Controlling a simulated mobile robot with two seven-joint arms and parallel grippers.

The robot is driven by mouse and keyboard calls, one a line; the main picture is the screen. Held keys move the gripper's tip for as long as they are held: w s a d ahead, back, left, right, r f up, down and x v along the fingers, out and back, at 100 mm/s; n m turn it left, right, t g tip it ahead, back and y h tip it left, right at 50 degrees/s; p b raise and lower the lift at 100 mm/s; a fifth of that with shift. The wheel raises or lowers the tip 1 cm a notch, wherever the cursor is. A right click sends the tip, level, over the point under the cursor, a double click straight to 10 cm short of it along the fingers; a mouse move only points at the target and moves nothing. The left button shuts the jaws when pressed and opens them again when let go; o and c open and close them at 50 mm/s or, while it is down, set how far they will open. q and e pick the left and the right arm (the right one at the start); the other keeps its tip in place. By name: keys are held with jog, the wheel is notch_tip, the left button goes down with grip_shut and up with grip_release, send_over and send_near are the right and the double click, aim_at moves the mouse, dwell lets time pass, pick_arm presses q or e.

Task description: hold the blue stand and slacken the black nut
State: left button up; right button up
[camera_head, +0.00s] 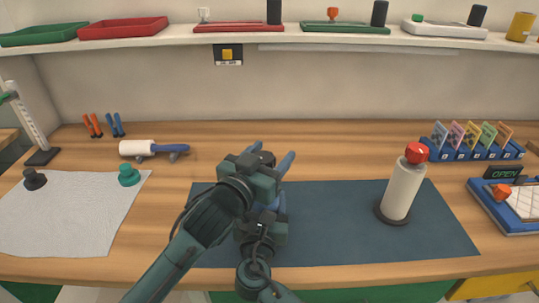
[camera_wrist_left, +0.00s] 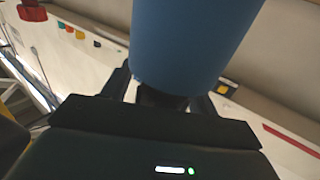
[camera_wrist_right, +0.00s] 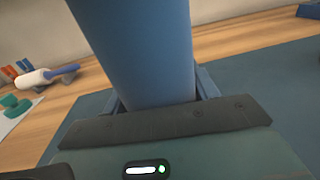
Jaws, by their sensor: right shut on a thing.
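The blue stand shows as a thick blue column in the right wrist view (camera_wrist_right: 140,50), between the fingers of my right gripper (camera_wrist_right: 160,95), which is shut on it. In the head view my arms hide most of the stand. A wide blue cylinder also fills the top of the left wrist view (camera_wrist_left: 190,40). My left gripper (camera_head: 268,158) is higher than my right one, with its fingers apart around the top area of the stand. A dark part shows between its fingers; I cannot tell if it is the black nut or if they touch it.
A dark blue mat (camera_head: 340,235) lies under the work. A white cylinder with a red ball (camera_head: 402,190) stands to the right. A white roller with a blue handle (camera_head: 150,148) lies behind left. A grey cloth (camera_head: 70,220) carries black and green knobs.

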pick_arm(q)
jog(key=shift+s+a, duration=0.1)
jog(key=v, duration=1.1)
jog(key=shift+s+a, duration=0.2)
jog(key=shift+s, duration=0.15)
jog(key=w+a+m+g+h, duration=0.2)
jog(key=a+m+g+h, duration=0.2)
jog(key=m+g+h, duration=0.15)
jog(key=shift+n, duration=0.35)
jog(key=x, duration=1.1)
jog(key=shift+w+d+r, duration=0.1)
jog(key=shift+w+r, duration=0.15)
